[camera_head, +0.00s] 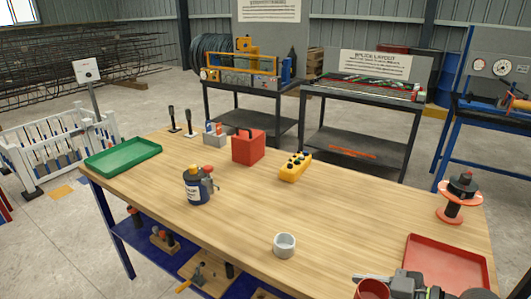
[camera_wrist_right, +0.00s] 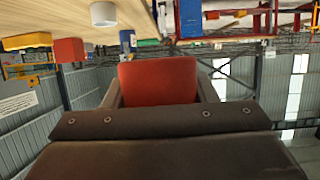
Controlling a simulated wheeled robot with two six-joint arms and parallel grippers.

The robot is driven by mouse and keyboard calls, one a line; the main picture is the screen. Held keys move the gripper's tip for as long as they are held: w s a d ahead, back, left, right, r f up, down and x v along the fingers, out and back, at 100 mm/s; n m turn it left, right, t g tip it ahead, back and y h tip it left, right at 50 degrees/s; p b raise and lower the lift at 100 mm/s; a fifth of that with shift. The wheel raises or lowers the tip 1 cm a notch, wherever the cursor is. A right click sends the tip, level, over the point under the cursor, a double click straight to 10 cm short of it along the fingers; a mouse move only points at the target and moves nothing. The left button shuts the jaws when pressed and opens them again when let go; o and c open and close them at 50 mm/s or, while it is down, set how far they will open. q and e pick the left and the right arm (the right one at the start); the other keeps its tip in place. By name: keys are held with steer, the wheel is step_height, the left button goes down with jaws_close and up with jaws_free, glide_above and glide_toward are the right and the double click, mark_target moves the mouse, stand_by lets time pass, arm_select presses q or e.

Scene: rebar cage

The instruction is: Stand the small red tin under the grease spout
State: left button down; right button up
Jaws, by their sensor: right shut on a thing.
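The small red tin (camera_head: 373,289) is at the bottom edge of the head view, partly cut off. My right gripper (camera_head: 390,286) is shut on it. In the right wrist view the red tin (camera_wrist_right: 158,82) sits between the two dark fingers (camera_wrist_right: 159,92). A dark blue grease container (camera_head: 197,187) with a yellow top and a grey side part, which looks like the spout, stands on the table at centre left. It is well away from the tin. The space under the spout is too small to make out clearly. My left gripper is not in view.
A pale grey cup (camera_head: 284,246) stands between the tin and the grease container. A red tray (camera_head: 445,262) lies at right, near a spool (camera_head: 460,200). A yellow control box (camera_head: 295,166), red box (camera_head: 248,147) and green tray (camera_head: 122,157) lie farther back.

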steer(key=w+a+f+m+t, duration=0.1)
steer(key=w+a+f+t, duration=0.1)
steer(key=w, duration=0.5)
steer(key=h, duration=0.1)
glide_above(312, 290)
steer(key=f, duration=0.2)
steer(key=shift+w+a+r+m, duration=0.1)
steer(key=shift+r+m, duration=0.1)
steer(key=shift+m, duration=0.2)
steer(key=shift+h, duration=0.3)
step_height(312, 290, down, 10)
steer(key=shift+r+p, duration=0.2)
steer(key=shift+p, duration=0.15)
